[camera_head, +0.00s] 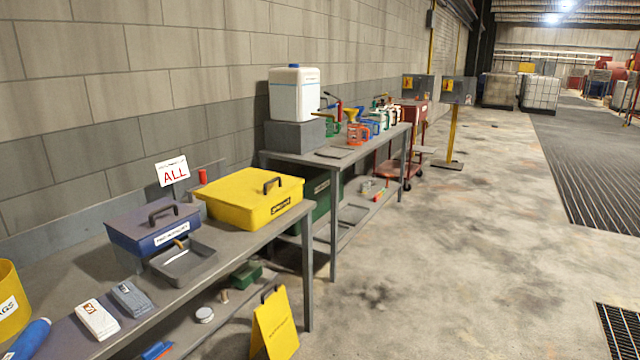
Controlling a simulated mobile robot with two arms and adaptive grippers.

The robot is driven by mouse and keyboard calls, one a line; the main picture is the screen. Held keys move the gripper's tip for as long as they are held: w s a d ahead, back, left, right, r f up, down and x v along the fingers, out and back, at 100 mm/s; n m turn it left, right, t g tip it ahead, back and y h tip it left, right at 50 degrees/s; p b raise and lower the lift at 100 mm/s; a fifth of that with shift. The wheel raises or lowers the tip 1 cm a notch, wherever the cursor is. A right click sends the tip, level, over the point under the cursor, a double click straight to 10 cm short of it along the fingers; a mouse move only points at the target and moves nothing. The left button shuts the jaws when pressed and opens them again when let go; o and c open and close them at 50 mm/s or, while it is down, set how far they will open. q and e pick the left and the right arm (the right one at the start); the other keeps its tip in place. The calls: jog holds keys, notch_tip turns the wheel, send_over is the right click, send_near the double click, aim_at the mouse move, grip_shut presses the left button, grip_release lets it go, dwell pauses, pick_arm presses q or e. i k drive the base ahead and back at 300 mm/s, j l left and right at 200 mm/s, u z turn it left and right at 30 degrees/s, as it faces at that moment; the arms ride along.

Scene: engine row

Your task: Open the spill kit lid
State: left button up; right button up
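A yellow box (235,208) with a black handle (272,185) on its lid (240,186) sits on the near grey bench; it looks like the spill kit, but its dark front label is too small to read. Its lid looks shut. A blue-grey box (160,243) with a dark handle and a white label stands to its left, also with its lid down. Neither of my grippers is in view.
An open grey tray (183,264) lies before the boxes on the bench (232,262). A yellow floor sign (274,328) stands by the bench's front. A farther bench (333,158) holds a white canister (294,97) and several coloured cans.

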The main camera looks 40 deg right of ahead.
aim_at(249, 189)
jog(key=z, duration=0.95)
jog(key=u, duration=0.45)
jog(key=i+l+u, duration=0.45)
jog(key=l, duration=0.15)
jog(key=l+u, duration=0.2)
jog(key=l, duration=0.15)
jog(key=i+l+u, duration=0.25)
jog(key=k+l, duration=0.1)
